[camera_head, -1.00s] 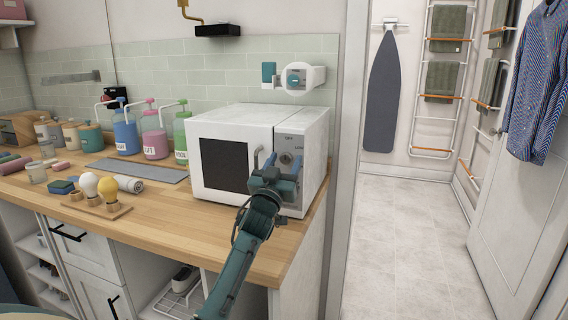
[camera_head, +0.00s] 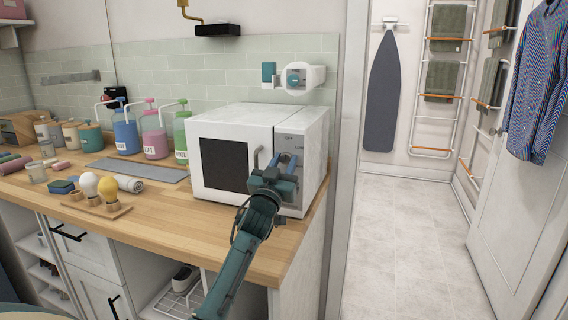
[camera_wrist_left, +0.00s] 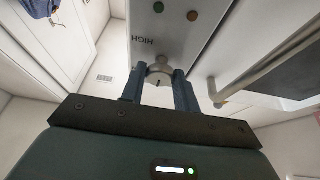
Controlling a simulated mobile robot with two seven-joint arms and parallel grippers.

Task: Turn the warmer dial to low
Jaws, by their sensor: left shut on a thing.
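The warmer (camera_head: 262,120) is a white box on the wooden counter, with a dark window on its door and a control panel at the right. My left gripper (camera_head: 285,160) is at the panel and largely covers the dial in the head view. In the left wrist view, the grey dial (camera_wrist_left: 160,72) sits between the two blue fingers of my left gripper (camera_wrist_left: 158,85), which are shut on it. The word HIGH shows upside down on the panel there; small lettering above the dial in the head view is hard to read. My right gripper is not in view.
The warmer door handle (camera_head: 257,158) is just left of my gripper. Pump bottles (camera_head: 153,134) and a grey mat (camera_head: 137,170) are left of the warmer. Bulb-shaped items on a wooden stand (camera_head: 100,207) are near the counter front. The floor at right is clear.

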